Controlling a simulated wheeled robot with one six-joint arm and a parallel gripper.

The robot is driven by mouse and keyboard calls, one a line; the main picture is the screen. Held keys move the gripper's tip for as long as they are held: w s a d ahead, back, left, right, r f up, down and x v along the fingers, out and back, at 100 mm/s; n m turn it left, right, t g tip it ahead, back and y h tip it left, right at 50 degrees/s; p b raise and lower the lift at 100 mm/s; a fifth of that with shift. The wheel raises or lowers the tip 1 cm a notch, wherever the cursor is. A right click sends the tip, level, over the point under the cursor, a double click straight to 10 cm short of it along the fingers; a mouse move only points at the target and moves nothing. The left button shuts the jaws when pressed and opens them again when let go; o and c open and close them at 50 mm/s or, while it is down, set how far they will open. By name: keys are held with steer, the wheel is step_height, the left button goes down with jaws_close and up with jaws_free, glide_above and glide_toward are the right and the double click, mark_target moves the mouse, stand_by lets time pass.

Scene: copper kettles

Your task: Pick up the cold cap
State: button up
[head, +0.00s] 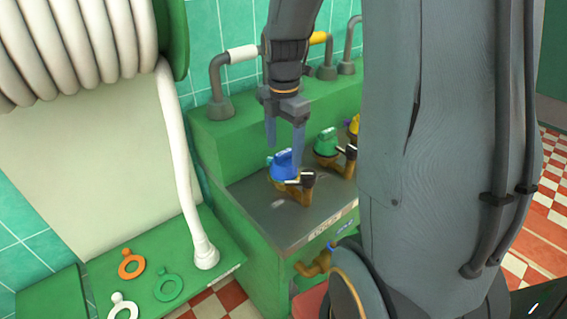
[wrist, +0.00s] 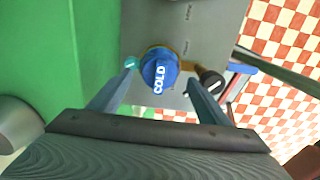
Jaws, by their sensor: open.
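The cold cap is a blue cap (head: 284,164) on a brass fitting at the left end of a grey counter. In the wrist view the blue cap (wrist: 160,72) shows the word COLD on its top. My gripper (head: 285,146) is open, with its fingers pointing down just above and around the cap. In the wrist view my gripper (wrist: 160,80) has one finger on each side of the cap, with gaps visible between. The cap sits on its fitting. Contact with the fingers cannot be told.
A dark knob (wrist: 211,82) stands close to the right finger. A green cap (head: 327,142) and a yellow cap (head: 353,124) stand farther along the grey counter (head: 262,208). A white hose (head: 178,150) hangs at left. Orange, green and white rings lie on the green ledge (head: 195,287).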

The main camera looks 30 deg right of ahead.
mark_target(284, 152)
steer(key=shift+f, duration=1.35)
steer(key=c, duration=1)
step_height(284, 152, up, 9)
steer(key=shift+w+r+b, duration=0.1)
steer(key=shift+r+b, duration=0.05)
steer(key=shift+b, duration=0.2)
steer(key=shift+r, duration=0.4)
